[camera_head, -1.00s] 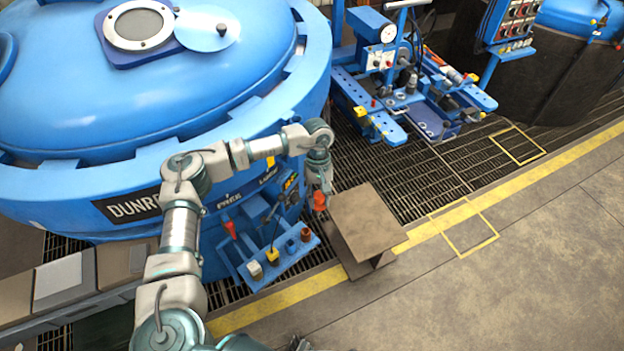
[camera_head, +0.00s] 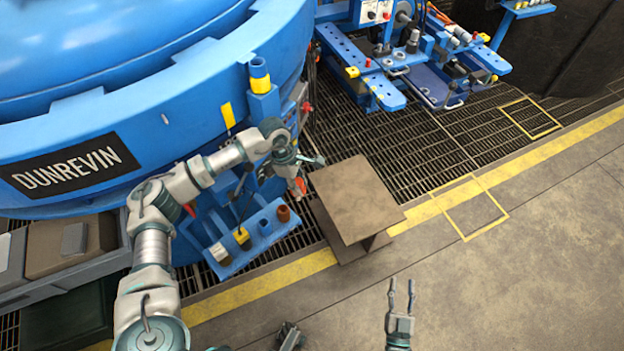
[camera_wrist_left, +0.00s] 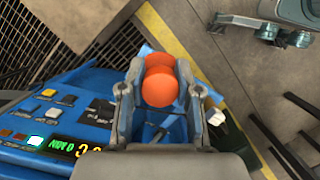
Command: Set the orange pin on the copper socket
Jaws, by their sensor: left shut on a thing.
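My left gripper (camera_head: 297,182) is shut on the orange pin (camera_head: 300,188), which hangs from its fingers, partly hidden. In the left wrist view the orange pin (camera_wrist_left: 160,86) shows its rounded orange surface between the two fingers. A copper-brown cylinder that looks like the copper socket (camera_head: 283,213) stands at the right end of the blue rack. The pin appears above and a little right of it in the head view, apart from it. The socket cannot be made out in the wrist view. My right gripper (camera_head: 401,285) is open and empty above the floor.
The blue rack (camera_head: 225,268) also holds a blue socket (camera_head: 265,226), a yellow-and-black one (camera_head: 242,238) and a white one (camera_head: 219,252). A brown metal stand (camera_head: 355,198) is close on the right. The blue furnace (camera_head: 130,120) rises behind my left arm.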

